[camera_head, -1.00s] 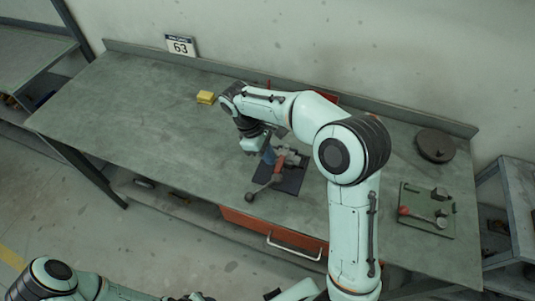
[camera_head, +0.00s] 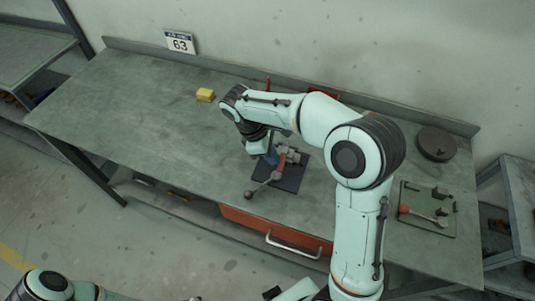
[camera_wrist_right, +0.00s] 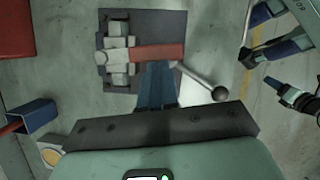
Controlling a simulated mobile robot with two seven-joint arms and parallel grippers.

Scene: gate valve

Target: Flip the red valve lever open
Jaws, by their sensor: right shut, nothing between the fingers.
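The valve stands on a dark base plate (camera_head: 291,183) on the workbench, with a grey metal body (camera_wrist_right: 116,55). Its red lever part (camera_wrist_right: 158,53) runs from the body toward the bench front. A grey rod with a dark ball knob (camera_wrist_right: 220,94) sticks out at an angle beyond it; the knob also shows in the head view (camera_head: 249,194). My right gripper (camera_wrist_right: 157,68) is shut and empty, its blue fingers pointing down right beside the red part. I cannot tell whether they touch it.
A green plate with a red-knobbed lever (camera_head: 404,210) lies at the bench's right. A red box (camera_head: 323,93) stands at the back. The bench's left side is clear.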

